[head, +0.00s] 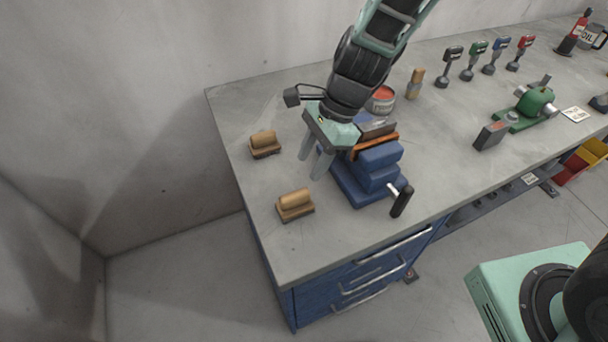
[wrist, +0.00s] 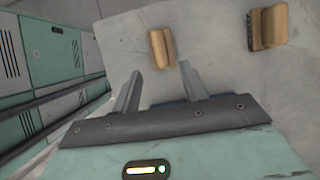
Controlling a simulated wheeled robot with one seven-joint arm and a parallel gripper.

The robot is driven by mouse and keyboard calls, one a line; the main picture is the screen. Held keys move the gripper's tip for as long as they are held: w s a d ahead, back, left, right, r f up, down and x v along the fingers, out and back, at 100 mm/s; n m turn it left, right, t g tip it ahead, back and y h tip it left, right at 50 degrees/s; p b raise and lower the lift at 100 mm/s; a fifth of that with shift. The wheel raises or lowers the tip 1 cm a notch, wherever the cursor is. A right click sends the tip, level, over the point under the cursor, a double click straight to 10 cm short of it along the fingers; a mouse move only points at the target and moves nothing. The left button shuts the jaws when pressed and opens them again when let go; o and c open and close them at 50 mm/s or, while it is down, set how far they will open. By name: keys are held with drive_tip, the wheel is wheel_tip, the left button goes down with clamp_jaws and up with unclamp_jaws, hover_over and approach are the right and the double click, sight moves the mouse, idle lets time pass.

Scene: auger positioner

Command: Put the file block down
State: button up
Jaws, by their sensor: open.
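Two wooden-topped blocks with dark undersides rest on the left end of the bench; I cannot tell which one the task means. The nearer block (head: 295,205) lies close to the front left edge; it appears to be the one just beyond my fingertips in the wrist view (wrist: 160,48). The farther block (head: 264,144) lies toward the back left; it seems to be the one at upper right in the wrist view (wrist: 268,25), its dark side showing. My gripper (head: 311,168) is open, its fingers apart and empty (wrist: 160,68), between the blocks and the vise.
A blue vise (head: 376,167) with an orange-edged piece at its jaws stands right beside my gripper. A red-topped tin (head: 382,99) is behind it. A green machine (head: 536,103) stands farther right. The bench (head: 235,110) is bare around the blocks.

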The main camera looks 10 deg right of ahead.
drive_tip(key=s+d+r+n+h, duration=0.1)
drive_tip(key=s+d+r+n, duration=0.2)
drive_tip(key=s+n, duration=0.6)
drive_tip(key=s+d+r+n+t+h, duration=0.1)
drive_tip(key=s+d+r+n+h, duration=0.1)
drive_tip(key=s+r+n, duration=0.6)
drive_tip(key=s+d+n, duration=0.1)
drive_tip(key=s+n, duration=0.1)
drive_tip(key=n, duration=0.3)
drive_tip(key=shift+r+n+h, duration=0.2)
drive_tip(key=shift+n+h, duration=0.1)
drive_tip(key=shift+w+f+b, duration=0.1)
drive_tip(key=shift+f+b, duration=0.4)
drive_tip(key=shift+b, duration=0.05)
drive_tip(key=shift+o, duration=0.5)
